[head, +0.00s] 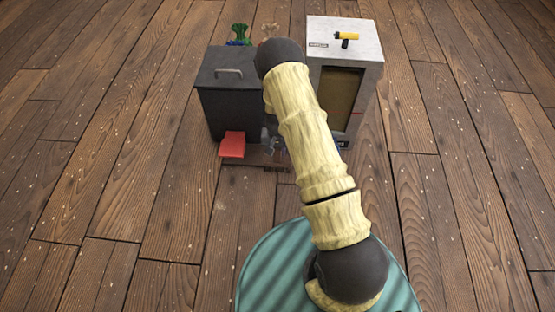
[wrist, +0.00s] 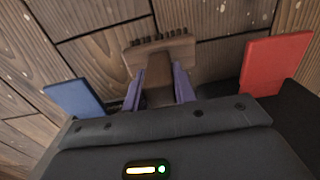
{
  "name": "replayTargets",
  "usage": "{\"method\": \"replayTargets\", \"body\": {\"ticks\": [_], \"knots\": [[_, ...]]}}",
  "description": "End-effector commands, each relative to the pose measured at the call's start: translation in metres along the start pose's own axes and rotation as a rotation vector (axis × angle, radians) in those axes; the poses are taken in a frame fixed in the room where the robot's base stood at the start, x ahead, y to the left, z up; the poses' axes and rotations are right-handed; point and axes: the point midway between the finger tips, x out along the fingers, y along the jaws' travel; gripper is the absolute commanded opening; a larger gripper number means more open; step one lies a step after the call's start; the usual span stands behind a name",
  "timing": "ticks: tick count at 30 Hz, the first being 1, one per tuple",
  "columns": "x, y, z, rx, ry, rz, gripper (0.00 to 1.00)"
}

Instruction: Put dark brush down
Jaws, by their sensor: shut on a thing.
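The dark brush (wrist: 160,52) shows in the wrist view, with a brown head and a row of dark bristles along its far edge. My gripper (wrist: 160,88) is shut on its brown handle, with a purple finger on each side. In the head view the gripper (head: 275,150) is low in front of the gap between a dark bin and a grey cabinet, mostly hidden by my arm. The dark bristles (head: 276,169) show just below it. I cannot tell whether the brush touches the floor.
The dark bin (head: 227,100) with a red flap (head: 232,145) stands left of my arm. The grey cabinet (head: 365,90) stands right, with a yellow and black tool (head: 346,38) on top. A blue flap (wrist: 75,98) is left in the wrist view. Wooden floor around is clear.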

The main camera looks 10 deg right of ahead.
Motion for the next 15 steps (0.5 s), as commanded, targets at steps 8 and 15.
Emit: {"method": "replayTargets", "body": {"ticks": [8, 15], "knots": [[0.001, 0.000, 0.000, 0.000, 0.001, 0.000, 0.00], [0.033, 0.000, -0.001, -0.001, 0.001, 0.000, 0.00]]}}
